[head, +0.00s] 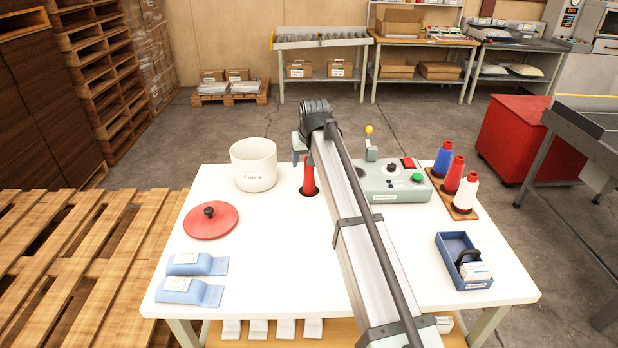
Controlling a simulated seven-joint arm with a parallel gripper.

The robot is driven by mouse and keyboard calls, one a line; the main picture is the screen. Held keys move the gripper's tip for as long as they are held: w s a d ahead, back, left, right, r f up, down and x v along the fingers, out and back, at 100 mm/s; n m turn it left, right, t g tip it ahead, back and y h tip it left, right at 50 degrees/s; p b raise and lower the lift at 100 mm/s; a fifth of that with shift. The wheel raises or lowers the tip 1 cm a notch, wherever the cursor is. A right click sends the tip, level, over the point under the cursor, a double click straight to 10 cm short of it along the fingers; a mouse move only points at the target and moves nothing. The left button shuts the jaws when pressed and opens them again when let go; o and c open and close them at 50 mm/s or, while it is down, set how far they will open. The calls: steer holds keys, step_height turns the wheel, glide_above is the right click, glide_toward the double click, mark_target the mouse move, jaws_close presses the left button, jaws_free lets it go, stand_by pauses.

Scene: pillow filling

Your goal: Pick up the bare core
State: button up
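No bare core can be made out. A white round bin (253,165) with a label that seems to read "Cores" stands at the back left of the white table (275,260); its inside is hardly visible. A red lid (211,221) with a black knob lies on the table in front of it. My gripper (301,160) is at the far end of my arm, right of the bin, mostly hidden by the arm; its fingers cannot be made out. A red cone-shaped piece (309,177) with a dark ring at its base shows just below it; I cannot tell whether they touch.
A grey-green machine (395,183) with red and green buttons stands right of my arm. Blue, red and white thread cones (453,176) stand on a wooden base at right. A blue tray (455,247) with cards is at front right, blue pillows (190,291) at front left. The table's middle left is clear.

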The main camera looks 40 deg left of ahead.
mark_target(308, 169)
steer(key=shift+d+f+x, duration=0.1)
steer(key=shift+d+x, duration=0.1)
steer(key=shift+x, duration=0.7)
steer(key=shift+d+f+x, duration=0.1)
steer(key=shift+d+x, duration=0.05)
steer(key=shift+x, duration=0.75)
steer(key=shift+d+x, duration=0.2)
steer(key=shift+x, duration=0.65)
steer(key=shift+c, duration=0.3)
steer(key=c, duration=1)
steer(key=shift+r, duration=0.1)
